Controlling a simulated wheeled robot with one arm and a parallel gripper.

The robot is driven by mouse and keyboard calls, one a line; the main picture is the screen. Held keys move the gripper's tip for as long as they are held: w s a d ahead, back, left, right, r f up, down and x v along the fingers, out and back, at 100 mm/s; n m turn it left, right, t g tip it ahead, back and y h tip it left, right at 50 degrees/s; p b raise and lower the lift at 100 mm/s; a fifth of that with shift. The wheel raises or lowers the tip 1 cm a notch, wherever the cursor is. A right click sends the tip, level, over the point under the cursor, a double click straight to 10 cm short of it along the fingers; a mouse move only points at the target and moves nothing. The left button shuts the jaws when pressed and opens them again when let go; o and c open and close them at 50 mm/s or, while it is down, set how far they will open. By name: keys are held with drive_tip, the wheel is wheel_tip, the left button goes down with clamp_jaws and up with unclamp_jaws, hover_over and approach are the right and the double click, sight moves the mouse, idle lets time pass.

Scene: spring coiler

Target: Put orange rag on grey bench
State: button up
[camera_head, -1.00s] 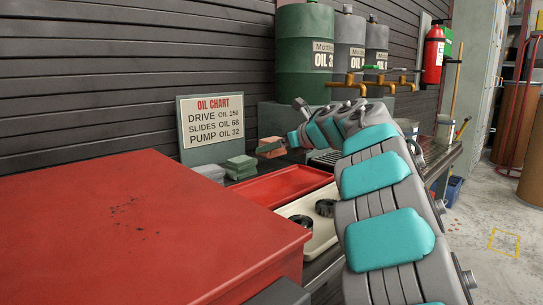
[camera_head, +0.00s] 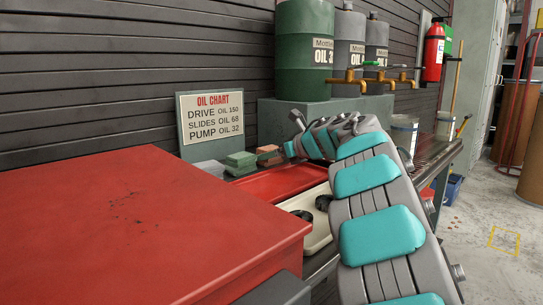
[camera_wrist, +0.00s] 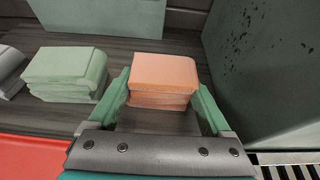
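The orange rag (camera_wrist: 163,80) is a folded stack on the dark grey, wood-grained bench top (camera_wrist: 118,55). It also shows small beside the green rags in the head view (camera_head: 268,150). In the wrist view, my gripper (camera_wrist: 164,103) has one green finger on each side of the rag. The fingers are spread, with a gap at the left; whether the right finger touches the rag is unclear. In the head view, my arm hides most of the gripper.
A folded green rag (camera_wrist: 65,72) lies left of the orange one, with a grey rag (camera_wrist: 8,70) farther left. A dark green box (camera_wrist: 265,70) stands close on the right. A red tray (camera_head: 285,181) and red cabinet (camera_head: 140,225) are nearer.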

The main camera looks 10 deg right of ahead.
drive_tip(key=shift+o, duration=1.3)
drive_tip(key=shift+d+r, duration=0.1)
drive_tip(key=shift+r, duration=0.1)
drive_tip(key=v, duration=1.2)
drive_tip(key=shift+f, duration=0.15)
